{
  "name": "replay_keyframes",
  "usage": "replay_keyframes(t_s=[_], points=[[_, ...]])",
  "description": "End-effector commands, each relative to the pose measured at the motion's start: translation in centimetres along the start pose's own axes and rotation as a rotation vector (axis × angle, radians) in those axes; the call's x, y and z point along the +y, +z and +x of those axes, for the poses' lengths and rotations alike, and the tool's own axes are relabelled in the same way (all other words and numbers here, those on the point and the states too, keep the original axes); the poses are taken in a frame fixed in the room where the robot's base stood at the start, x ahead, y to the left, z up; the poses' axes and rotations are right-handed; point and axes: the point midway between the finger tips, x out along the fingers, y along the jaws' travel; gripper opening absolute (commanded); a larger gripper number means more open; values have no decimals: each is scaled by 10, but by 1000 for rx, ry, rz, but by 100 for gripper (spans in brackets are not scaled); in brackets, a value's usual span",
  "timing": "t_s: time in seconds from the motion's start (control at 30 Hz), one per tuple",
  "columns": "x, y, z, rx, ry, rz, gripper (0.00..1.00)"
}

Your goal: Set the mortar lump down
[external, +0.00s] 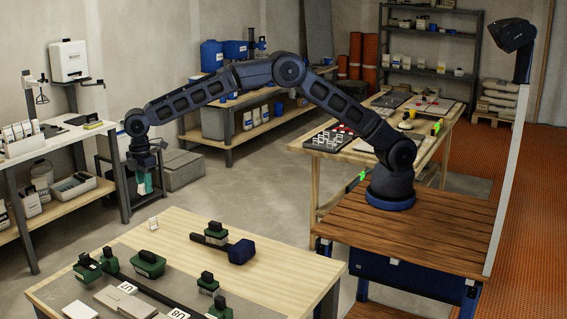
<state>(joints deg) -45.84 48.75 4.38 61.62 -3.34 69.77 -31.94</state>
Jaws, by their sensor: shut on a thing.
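My gripper (144,183) hangs at the end of my arm, pointing down, left of centre in the external view. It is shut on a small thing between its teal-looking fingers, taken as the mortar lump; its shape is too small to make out. In the picture the gripper is behind the front table (279,268) and right of the left bench. Its height above the floor is unclear. Several dark green blocks with black tops, one of them a green block (148,264), stand on the front table.
The left bench (70,133) carries boxes and equipment. Grey blocks (182,169) lie on the floor behind my gripper.

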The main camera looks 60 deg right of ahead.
Motion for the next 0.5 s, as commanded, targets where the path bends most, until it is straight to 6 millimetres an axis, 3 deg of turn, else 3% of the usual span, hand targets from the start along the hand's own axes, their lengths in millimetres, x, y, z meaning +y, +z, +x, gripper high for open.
replay_keyframes(t_s=[0.03, 0.3, 0.5], points=[[6, 19, -3, 0, -1, -11, 6], [18, 112, -4, 2, -1, -108, 6], [15, 162, -2, 0, 1, -165, 6]])
